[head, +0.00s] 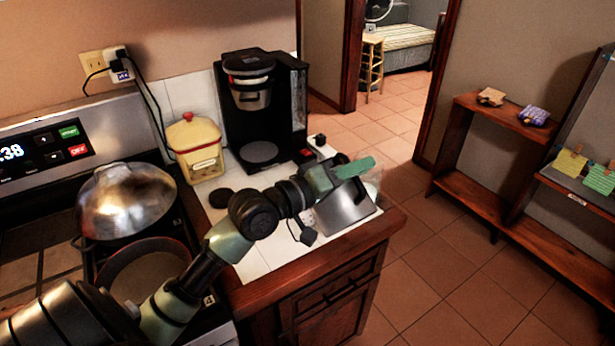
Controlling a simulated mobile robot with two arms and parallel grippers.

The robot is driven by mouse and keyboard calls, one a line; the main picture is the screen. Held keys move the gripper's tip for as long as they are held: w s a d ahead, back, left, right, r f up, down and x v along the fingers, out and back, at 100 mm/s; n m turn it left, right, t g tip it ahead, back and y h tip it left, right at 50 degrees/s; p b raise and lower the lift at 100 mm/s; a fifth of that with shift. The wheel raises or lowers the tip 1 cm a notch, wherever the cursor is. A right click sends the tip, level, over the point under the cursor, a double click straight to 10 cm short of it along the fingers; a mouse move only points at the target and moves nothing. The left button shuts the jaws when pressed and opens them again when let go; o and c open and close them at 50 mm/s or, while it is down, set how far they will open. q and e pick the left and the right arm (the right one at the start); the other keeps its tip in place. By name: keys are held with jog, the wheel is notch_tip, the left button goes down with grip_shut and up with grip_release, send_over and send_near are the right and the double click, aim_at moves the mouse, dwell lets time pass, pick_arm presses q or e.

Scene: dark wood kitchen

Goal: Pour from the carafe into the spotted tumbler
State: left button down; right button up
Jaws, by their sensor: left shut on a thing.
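My left gripper (338,172) reaches over the counter's right end and is shut on the carafe (346,208). The carafe is a grey metallic vessel directly below the gripper. It looks tilted, and the wrist and fingers cover its upper part. A small pale patch with dark marks (309,217) shows at the carafe's left side; it may be the spotted tumbler, mostly hidden, but I cannot tell for sure. Whether anything is flowing from the carafe cannot be seen. My right gripper is not in view.
A black coffee maker (262,110) stands behind the arm, beside a yellow canister (195,148). A black disc (221,198) lies on the white tiled counter (258,262). A metal domed pot (125,200) and a pan (145,270) are on the stove. The counter's wooden edge (320,262) is close.

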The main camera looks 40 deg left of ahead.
pick_arm(q)
jog(key=shift+w+a+r+n+p, duration=0.25)
jog(key=shift+a+r+n, duration=0.3)
jog(key=shift+r, duration=0.15)
jog(key=shift+w+a+r+n+p, duration=0.2)
jog(key=shift+a+r+n, duration=0.3)
jog(key=shift+r, duration=0.2)
jog(key=shift+w+a+r+n, duration=0.15)
jog(key=shift+a+r+n, duration=0.2)
jog(key=shift+a, duration=0.05)
jog(key=shift+w+a+r+p, duration=0.1)
jog(key=shift+w+a+p, duration=0.05)
jog(key=shift+a+p, duration=0.15)
dwell(0.4)
jog(key=shift+w+a+r+n, duration=0.1)
jog(key=shift+a+n, duration=0.2)
jog(key=shift+w+a+r, duration=0.15)
jog(key=shift+a, duration=0.15)
jog(key=shift+p, duration=0.3)
